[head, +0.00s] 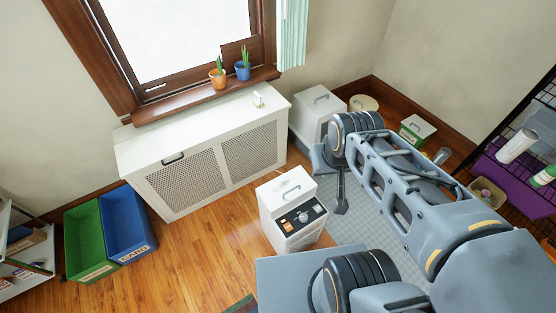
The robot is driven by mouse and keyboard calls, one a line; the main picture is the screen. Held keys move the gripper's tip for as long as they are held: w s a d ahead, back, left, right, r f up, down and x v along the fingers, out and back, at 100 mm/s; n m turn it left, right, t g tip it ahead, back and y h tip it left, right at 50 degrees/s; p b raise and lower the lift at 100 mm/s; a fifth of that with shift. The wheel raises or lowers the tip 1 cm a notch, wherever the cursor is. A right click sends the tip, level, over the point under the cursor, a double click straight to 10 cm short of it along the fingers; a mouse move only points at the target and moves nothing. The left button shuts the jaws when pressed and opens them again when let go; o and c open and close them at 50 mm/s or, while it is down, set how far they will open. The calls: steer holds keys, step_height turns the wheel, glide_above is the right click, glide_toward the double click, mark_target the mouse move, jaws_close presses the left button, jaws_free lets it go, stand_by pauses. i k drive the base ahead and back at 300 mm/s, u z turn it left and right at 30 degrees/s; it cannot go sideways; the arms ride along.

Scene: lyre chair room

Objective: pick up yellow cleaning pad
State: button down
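I cannot make out a yellow cleaning pad for sure. A small yellow-green item (543,177) sits on the black rack at the right edge, cut off by the picture, and I cannot tell whether it is the pad. My gripper (341,195) hangs at the far end of my arm, over the grey mat right of the white box with the dial. Only a dark finger-like part of it shows. Whether it is open or shut cannot be seen. My arm hides part of the floor on the right.
A white box with a dial (294,212) stands mid-floor. A white radiator cover (205,150) stands below the window. Green (88,243) and blue (126,222) bins stand left. A black rack (490,142) with a white roll (517,146) stands right. Wooden floor is clear centre-left.

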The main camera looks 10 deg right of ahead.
mark_target(258, 103)
steer(key=k, duration=1.65)
steer(key=z, duration=1.05)
steer(key=i, duration=3.65)
steer(key=u, duration=1.55)
steer(key=i, duration=1)
steer(key=u, duration=1.4)
